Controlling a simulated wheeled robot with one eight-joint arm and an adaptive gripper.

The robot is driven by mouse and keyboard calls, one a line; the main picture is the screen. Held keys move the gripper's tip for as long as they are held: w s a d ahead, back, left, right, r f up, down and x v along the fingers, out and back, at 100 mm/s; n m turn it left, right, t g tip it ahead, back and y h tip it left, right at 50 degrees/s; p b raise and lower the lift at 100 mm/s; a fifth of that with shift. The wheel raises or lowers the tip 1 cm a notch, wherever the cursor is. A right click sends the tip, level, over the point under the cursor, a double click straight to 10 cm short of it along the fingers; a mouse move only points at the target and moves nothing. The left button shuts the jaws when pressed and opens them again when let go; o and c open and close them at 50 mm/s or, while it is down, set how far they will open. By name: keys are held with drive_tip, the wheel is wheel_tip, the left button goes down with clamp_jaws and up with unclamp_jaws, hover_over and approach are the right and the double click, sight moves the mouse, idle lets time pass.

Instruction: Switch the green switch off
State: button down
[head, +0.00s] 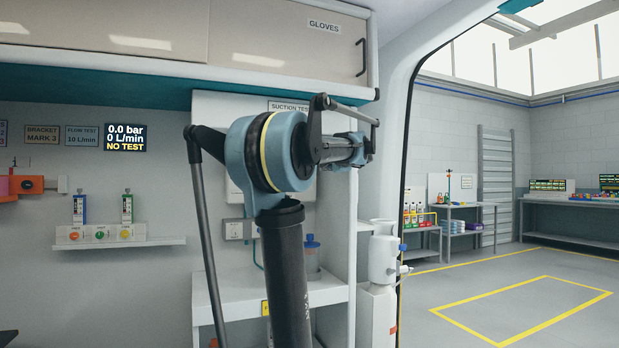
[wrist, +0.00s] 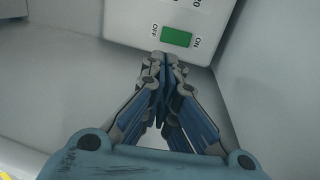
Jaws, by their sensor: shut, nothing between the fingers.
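The green switch (wrist: 177,37) shows in the wrist view as a green rectangle on a white panel (wrist: 133,20), with the word OFF at its left end and ON at its right end. I cannot tell which way it is tilted. My gripper (wrist: 162,58) is shut and empty, its fingertips just below the switch in the picture. I cannot tell whether they touch the panel. In the head view my arm (head: 277,150) stands in front of the white unit marked SUCTION TEST, and the green switch and the fingertips are hidden there.
A white shelf (head: 320,292) with a blue-capped jar (head: 311,255) is behind my arm. A wall ledge (head: 120,243) at left holds coloured knobs and two flow meters. An overhead cabinet (head: 290,42) is above. Open floor (head: 450,280) lies to the right.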

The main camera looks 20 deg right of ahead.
drive_tip(key=w+f, duration=0.2)
drive_tip(key=w, duration=1.1)
drive_tip(key=shift+w+a+f, duration=0.15)
drive_tip(key=shift+w+a, duration=0.15)
drive_tip(key=shift+w, duration=0.1)
drive_tip(key=shift+w+f, duration=0.2)
drive_tip(key=shift+w, duration=0.25)
drive_tip(key=s+f, duration=0.2)
drive_tip(key=s, duration=1.1)
drive_tip(key=shift+s+d+f, duration=0.15)
drive_tip(key=shift+s+d, duration=0.05)
drive_tip(key=shift+s, duration=0.2)
